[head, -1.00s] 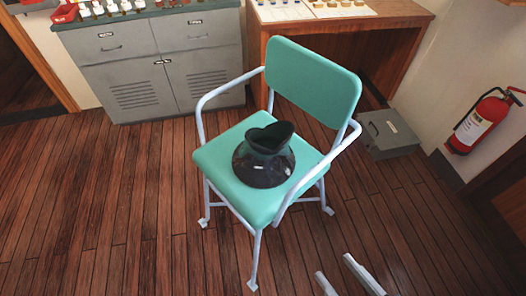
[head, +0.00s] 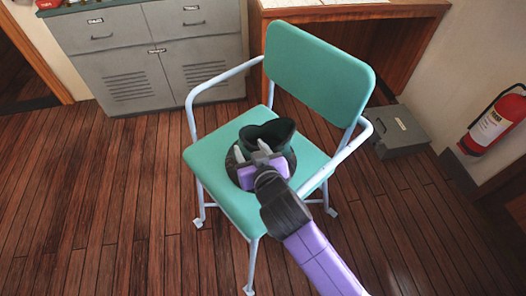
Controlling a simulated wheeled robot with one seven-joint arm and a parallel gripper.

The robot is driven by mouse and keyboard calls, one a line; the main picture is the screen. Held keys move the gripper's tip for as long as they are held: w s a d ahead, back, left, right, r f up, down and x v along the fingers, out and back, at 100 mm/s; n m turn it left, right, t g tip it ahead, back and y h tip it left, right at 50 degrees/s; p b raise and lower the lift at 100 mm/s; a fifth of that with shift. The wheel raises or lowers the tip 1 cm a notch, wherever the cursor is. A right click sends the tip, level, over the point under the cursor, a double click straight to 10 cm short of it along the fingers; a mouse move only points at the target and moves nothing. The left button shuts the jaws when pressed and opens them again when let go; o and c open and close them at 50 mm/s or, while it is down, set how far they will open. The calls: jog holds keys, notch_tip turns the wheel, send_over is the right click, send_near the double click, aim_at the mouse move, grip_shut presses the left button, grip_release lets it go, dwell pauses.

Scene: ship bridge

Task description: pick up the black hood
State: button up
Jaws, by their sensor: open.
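The black hood (head: 267,133) stands upright on the seat of a green chair (head: 215,165), with its notched, flared top facing up and a wider round base below. My gripper (head: 252,149) is over the near side of the hood in the head view. Its two pale fingers are spread apart and point toward the hood's neck. I cannot tell whether the fingers touch it. My gripper and wrist hide part of the hood's base.
The chair has pale metal armrests (head: 345,157) on both sides and a green backrest (head: 319,73) behind the hood. A grey cabinet (head: 130,60), a wooden desk (head: 420,12), a grey box (head: 400,135) and a red fire extinguisher (head: 492,125) stand around. The wooden floor at left is clear.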

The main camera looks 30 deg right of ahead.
aim_at(245, 141)
jog(key=shift+x, duration=1.55)
jog(key=shift+f+p+x, duration=0.1)
jog(key=shift+p+x, duration=0.15)
jog(key=shift+x, duration=1)
jog(key=shift+f+p+x, duration=0.15)
jog(key=shift+p+x, duration=0.05)
jog(key=shift+x, duration=1.05)
jog(key=shift+s+a, duration=0.1)
grip_shut()
